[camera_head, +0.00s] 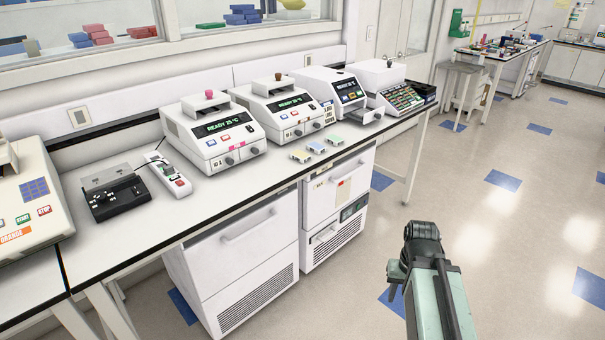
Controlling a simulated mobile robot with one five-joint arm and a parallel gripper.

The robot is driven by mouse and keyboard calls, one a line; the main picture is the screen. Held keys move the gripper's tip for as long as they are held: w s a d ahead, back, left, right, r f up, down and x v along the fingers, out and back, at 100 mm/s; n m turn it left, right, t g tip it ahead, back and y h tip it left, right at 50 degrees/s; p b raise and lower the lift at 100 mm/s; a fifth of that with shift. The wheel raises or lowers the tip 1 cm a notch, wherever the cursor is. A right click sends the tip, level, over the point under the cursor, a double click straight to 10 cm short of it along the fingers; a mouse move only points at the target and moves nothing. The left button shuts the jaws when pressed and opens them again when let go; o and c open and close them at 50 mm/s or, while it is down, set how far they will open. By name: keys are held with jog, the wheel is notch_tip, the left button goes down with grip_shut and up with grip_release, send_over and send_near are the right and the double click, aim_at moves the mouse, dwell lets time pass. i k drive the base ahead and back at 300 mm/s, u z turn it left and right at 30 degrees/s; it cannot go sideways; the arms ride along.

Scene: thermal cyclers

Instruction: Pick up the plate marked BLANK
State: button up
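Three small plates lie in a row on the white bench, near its front edge: a yellowish plate (300,156), a bluish plate (317,148) and a greenish plate (335,140). Any marking on them is too small to read, so I cannot tell which says BLANK. My gripper (394,282) is at the end of my arm at the lower right, over the open floor. It is well in front and to the right of the plates, touching nothing. Its fingers are small and partly hidden by my arm, so their opening is unclear.
A handheld device (170,178) and a black gel box (115,194) lie left. The right floor is clear.

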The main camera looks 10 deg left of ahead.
aim_at(299, 156)
jog(key=u, duration=1.5)
jog(key=i, duration=0.95)
jog(key=z, duration=0.15)
